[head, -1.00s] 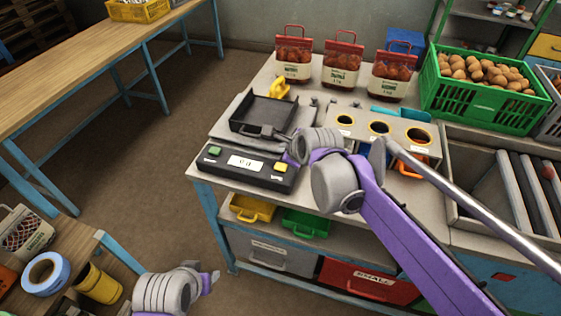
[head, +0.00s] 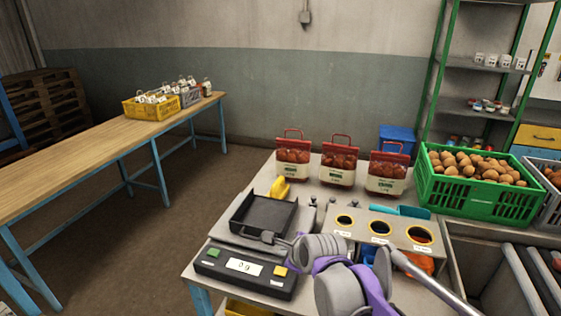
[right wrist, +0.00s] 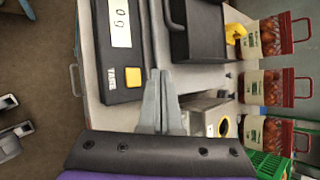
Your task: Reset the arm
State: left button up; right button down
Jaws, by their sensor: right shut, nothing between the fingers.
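My right gripper (head: 279,241) is in the lower middle of the head view, over the weighing bench near the scale's right side. In the right wrist view its grey fingers (right wrist: 161,100) are together with nothing between them. The scale (head: 246,271) reads 0 g and carries a dark, empty-looking pan (head: 264,217) with a handle. My right arm's rounded links cover part of the bench's front. I cannot see my left gripper in the head view.
Three red-topped sacks (head: 338,169) stand along the bench's back, left of a green crate (head: 470,200) of potato-like produce. A holder with round openings (head: 388,231) is beside my right arm. A long wooden table (head: 85,160) runs at the left; open floor lies between.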

jog(key=s+d+f+n+g+h, duration=0.1)
jog(key=s+d+f+n, duration=0.3)
jog(key=s+n, duration=0.3)
jog(key=s+d+f+n+g+h, duration=0.1)
jog(key=s+d+f+n, duration=0.3)
jog(key=s+d+n, duration=0.3)
jog(key=s+d+f+n+h, duration=0.1)
jog(key=s+d+f+n, duration=0.3)
jog(key=s, duration=0.9)
jog(key=d+n, duration=0.1)
jog(key=n, duration=0.2)
jog(key=shift+s+d+n+g+h, duration=0.3)
jog(key=shift+s+n+g, duration=0.1)
